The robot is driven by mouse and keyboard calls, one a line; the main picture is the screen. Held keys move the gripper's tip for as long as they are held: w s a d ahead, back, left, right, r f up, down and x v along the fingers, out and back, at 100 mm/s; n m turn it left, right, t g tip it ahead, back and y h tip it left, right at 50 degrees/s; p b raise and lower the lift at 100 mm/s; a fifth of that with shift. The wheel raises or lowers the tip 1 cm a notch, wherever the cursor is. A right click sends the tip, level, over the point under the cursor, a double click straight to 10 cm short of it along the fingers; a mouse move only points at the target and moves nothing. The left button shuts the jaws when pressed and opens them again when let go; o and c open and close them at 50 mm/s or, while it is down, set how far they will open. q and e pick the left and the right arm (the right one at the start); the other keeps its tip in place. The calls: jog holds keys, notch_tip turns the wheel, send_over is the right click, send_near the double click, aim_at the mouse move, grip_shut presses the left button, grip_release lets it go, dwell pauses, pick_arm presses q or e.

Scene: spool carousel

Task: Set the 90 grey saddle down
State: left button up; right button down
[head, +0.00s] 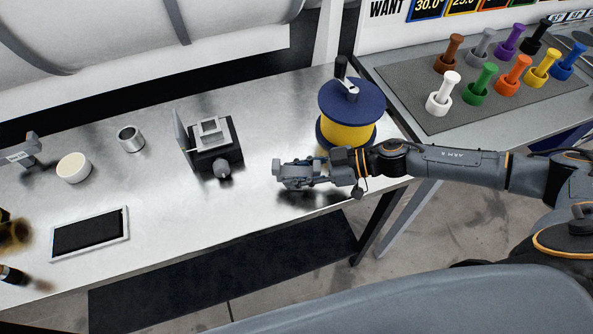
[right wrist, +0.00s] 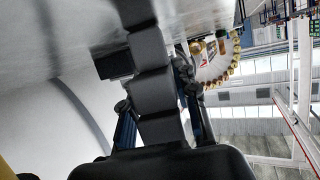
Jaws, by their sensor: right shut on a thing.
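My right gripper (head: 284,173) is low over the front right of the metal bench, left of the yellow spool. It is shut on a grey piece, which I take for the 90 grey saddle. In the head view the piece is hard to tell from the grey fingers. In the right wrist view the grey saddle (right wrist: 152,92) shows as a dark stepped block between the two fingers. A dark shadow lies under the gripper; I cannot tell whether the piece touches the bench. My left gripper cannot be made out.
The bench (head: 265,115) has clear metal left of my gripper. A black fixture with a grey block (head: 212,135) stands there. A yellow spool with blue flanges (head: 347,125) stands close behind my wrist. A tablet (head: 90,233), white cup (head: 73,168) and metal cup (head: 131,138) are left.

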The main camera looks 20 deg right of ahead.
jog(key=shift+f, duration=0.1)
jog(key=c, duration=1)
grip_release()
jog(key=shift+d+r, duration=0.1)
jog(key=shift+r, duration=0.1)
jog(key=b+v, duration=0.3)
jog(key=v, duration=0.7)
jog(key=shift+s+d+f, duration=0.1)
jog(key=shift+d+f, duration=0.05)
jog(key=shift+v, duration=0.85)
